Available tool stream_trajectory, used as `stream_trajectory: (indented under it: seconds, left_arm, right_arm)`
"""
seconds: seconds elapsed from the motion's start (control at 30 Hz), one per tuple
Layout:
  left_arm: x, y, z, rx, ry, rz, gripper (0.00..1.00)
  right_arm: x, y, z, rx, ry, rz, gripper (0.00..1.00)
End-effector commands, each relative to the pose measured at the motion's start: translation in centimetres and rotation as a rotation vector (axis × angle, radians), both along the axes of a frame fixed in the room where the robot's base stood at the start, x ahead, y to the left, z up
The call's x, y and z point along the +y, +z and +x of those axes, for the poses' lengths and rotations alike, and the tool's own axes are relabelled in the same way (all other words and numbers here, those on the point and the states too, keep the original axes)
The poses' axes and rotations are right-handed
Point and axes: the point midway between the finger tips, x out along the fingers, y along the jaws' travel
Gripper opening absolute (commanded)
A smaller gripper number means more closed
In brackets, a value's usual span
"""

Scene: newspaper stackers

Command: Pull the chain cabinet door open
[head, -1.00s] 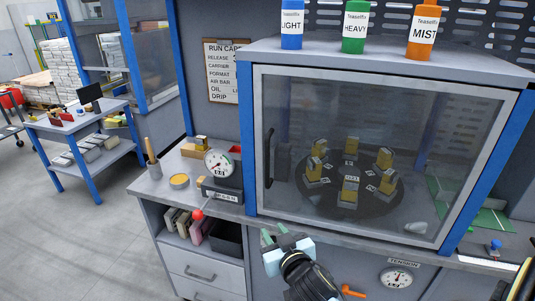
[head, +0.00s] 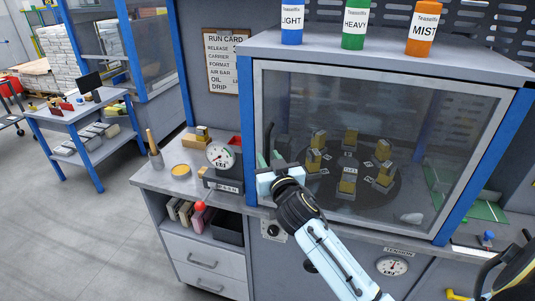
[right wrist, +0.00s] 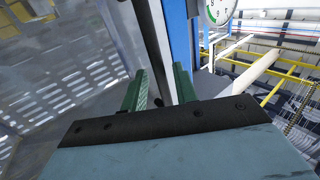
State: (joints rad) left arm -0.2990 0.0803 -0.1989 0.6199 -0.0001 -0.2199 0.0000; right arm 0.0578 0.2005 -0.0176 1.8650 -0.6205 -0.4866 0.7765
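The cabinet door (head: 390,110) is a grey-framed, see-through panel between blue posts. It looks shut. Its dark vertical handle (head: 268,138) is near the door's left edge. My right gripper (head: 269,157) is at the lower part of this handle. In the right wrist view, the dark handle bar (right wrist: 151,30) runs between the two green fingers of my right gripper (right wrist: 160,85). The fingers are apart, with a narrow gap showing beside the bar, so no firm hold shows. My left gripper is not in view.
Behind the door, several yellow-and-grey pieces stand on a dark round plate (head: 366,202). A gauge (head: 220,155) and a red ball knob (head: 200,206) are left of the door. Bottles, including a green one (head: 354,25), stand on the cabinet top. Open floor lies at left.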

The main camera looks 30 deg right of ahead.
Motion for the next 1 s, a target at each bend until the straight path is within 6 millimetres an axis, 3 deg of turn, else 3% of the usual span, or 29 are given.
stream_trajectory:
  seconds: [0.2, 0.5, 0.73, 1.0]
  left_arm:
    - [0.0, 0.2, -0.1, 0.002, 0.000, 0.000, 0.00]
    - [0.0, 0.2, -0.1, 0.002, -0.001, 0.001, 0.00]
    - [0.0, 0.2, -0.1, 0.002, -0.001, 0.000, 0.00]
    - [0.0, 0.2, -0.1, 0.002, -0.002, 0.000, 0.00]
  right_arm:
    - [-0.5, 0.0, 1.6, 0.000, 0.000, -0.001, 0.29]
    - [-0.5, -0.1, 1.8, 0.001, 0.000, 0.000, 0.29]
    - [-0.5, -0.1, 1.8, 0.001, 0.000, 0.000, 0.02]
    - [-0.5, -0.1, 1.8, 0.001, 0.000, 0.000, 0.00]
